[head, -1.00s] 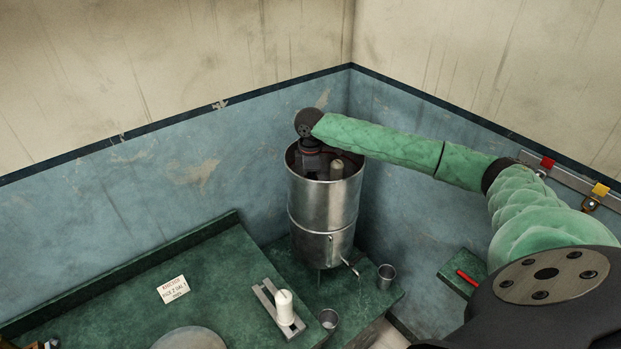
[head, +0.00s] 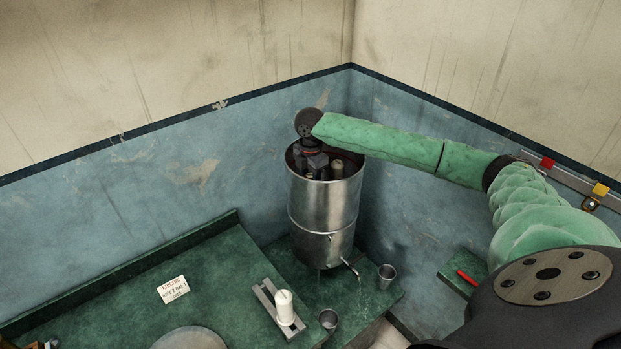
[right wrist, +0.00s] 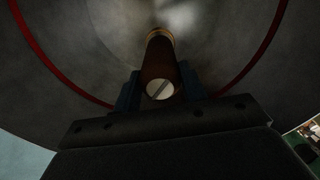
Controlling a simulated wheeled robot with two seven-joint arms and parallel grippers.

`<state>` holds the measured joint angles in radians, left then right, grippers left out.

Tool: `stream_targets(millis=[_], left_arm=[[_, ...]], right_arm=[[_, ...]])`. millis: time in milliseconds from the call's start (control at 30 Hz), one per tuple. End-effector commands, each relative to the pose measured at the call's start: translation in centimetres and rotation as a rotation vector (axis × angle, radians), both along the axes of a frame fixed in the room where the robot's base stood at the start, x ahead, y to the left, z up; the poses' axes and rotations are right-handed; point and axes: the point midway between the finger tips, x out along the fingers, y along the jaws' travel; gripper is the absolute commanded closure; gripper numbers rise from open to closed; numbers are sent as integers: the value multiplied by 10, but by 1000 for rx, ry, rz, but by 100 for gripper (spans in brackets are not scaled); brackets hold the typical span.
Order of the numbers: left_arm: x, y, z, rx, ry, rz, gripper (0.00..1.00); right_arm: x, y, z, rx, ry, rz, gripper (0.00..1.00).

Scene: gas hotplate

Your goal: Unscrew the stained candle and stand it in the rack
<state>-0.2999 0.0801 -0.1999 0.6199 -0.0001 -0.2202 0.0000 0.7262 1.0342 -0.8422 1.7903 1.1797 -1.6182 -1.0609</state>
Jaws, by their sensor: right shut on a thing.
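My right gripper (head: 313,168) reaches down into the open top of the steel filter tank (head: 324,215). In the right wrist view its two blue fingers (right wrist: 159,92) are shut on a brown, stained candle (right wrist: 160,70) with a pale slotted end. Whether its threaded joint is loose cannot be seen. Another candle, tan (head: 337,165), stands in the tank to the right of the gripper. My left gripper is not in view.
The tank's rim and the red ring (right wrist: 262,62) surround the gripper closely. Metal cups (head: 386,275) (head: 328,319) stand near the tap (head: 350,266). A written card (head: 173,289) lies on the counter. Walls meet behind the tank.

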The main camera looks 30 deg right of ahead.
Motion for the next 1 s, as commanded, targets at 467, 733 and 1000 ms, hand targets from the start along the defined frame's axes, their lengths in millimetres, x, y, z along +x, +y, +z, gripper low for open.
stream_targets(millis=[467,733,1000], left_arm=[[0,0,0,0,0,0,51],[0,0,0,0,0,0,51],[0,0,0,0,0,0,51]], right_arm=[[1,-1,2,-1,-3,114,82],[1,-1,2,-1,-3,333,82],[1,-1,2,-1,-3,544,82]])
